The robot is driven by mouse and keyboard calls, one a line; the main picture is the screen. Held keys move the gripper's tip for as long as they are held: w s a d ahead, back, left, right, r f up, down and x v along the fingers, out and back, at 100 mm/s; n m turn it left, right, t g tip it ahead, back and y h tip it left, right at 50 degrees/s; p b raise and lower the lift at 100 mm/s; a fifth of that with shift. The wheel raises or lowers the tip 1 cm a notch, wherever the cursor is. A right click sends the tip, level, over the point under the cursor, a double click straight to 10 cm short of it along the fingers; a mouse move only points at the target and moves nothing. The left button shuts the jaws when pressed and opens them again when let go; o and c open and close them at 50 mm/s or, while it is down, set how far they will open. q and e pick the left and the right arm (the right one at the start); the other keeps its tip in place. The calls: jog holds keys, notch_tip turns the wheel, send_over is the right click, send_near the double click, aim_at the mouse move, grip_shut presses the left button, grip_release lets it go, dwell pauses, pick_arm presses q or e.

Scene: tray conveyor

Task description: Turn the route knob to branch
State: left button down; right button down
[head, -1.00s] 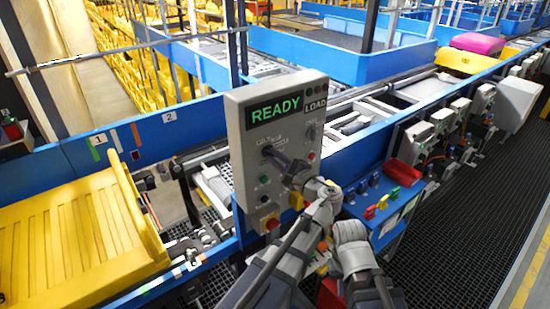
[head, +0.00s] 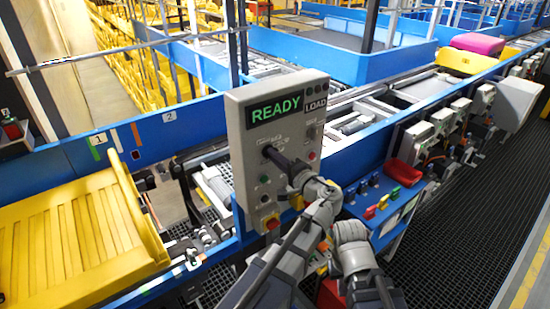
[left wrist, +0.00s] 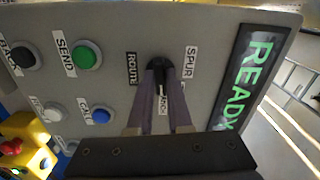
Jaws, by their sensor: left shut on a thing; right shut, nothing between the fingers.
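The route knob (left wrist: 158,68) is black and sits on the grey control panel (head: 242,190). In the left wrist view, labels ROUTE and SPUR flank it, and a third label, partly hidden, ends in what looks like "ANCH". My left gripper (head: 270,153) is shut on the knob; its fingers also show in the left wrist view (left wrist: 160,85). The fingers hide part of the knob, so its exact pointing is hard to read. My right gripper (head: 350,232) is low and to the right, apart from the panel; its fingers are hard to make out.
The panel's display (head: 275,110) reads READY, with a LOAD plate beside it. Green (left wrist: 88,55) and blue (left wrist: 95,112) buttons lie near the knob. Blue conveyor rails surround the panel.

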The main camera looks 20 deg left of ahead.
pick_arm(q)
jog(key=shift+s+f+n, duration=0.1)
jog(key=shift+f+n, duration=0.05)
jog(key=shift+n, duration=0.15)
jog(key=c, duration=0.8)
grip_release()
jog(key=shift+c, duration=0.2)
